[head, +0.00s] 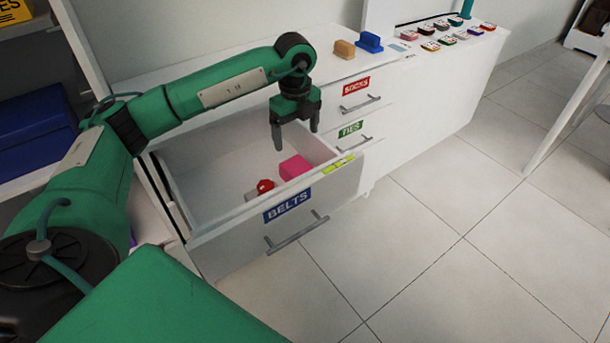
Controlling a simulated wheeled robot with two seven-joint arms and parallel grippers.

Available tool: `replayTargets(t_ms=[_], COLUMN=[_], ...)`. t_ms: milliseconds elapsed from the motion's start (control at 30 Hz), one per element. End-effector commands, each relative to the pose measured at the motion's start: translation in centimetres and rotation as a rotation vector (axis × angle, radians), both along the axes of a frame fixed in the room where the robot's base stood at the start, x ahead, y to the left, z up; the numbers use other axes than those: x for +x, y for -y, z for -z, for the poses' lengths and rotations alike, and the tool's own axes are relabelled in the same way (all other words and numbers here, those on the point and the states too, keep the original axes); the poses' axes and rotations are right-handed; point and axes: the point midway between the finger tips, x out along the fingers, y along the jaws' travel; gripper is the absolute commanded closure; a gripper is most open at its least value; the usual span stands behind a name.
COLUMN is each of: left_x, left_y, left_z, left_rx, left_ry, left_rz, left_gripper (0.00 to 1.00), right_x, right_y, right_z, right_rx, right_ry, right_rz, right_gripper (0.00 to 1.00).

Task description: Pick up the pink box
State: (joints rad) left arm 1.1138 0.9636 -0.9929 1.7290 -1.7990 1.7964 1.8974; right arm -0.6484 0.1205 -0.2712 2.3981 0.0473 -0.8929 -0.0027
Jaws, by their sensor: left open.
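The pink box (295,167) lies inside the open drawer labelled BELTS (236,236), near the drawer's front right corner. My left gripper (296,140) hangs above the drawer with its fingers pointing down. It is open and empty, above the pink box and apart from it. My right gripper is not in the head view.
A red item (265,186) lies left of the pink box in the drawer. A yellow-green item (338,164) is at the drawer's right edge. Tan (344,49) and blue (369,42) blocks stand on the dresser top.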

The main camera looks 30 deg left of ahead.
Motion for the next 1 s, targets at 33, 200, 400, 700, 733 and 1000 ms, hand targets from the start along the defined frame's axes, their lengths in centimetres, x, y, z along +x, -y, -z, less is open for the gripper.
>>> replayTargets(t_ms=[33, 200, 400, 700, 733, 1000], left_x=[0.0, -0.1, 0.0, 0.1, 0.1, 0.3], left_y=[-0.1, -0.1, 0.0, 0.0, 0.0, 0.0], left_z=[0.6, 3.4, 7.1, 9.6, 10.1, 13.6], left_rx=[0.002, 0.002, 0.001, 0.0, 0.0, 0.0], left_ry=[-0.002, -0.005, -0.003, -0.003, -0.002, -0.002], left_rz=[-0.001, -0.001, 0.0, 0.001, 0.001, 0.001], left_gripper=[0.13, 0.13, 0.13, 0.13, 0.13, 0.13], right_x=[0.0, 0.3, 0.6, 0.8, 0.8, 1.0], right_y=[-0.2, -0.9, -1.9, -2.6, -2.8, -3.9], right_z=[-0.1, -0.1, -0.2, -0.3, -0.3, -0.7], right_rx=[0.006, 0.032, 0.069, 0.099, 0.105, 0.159], right_ry=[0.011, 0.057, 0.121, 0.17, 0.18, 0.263], right_rz=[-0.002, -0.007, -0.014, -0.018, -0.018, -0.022], right_gripper=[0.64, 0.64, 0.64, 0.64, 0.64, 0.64])
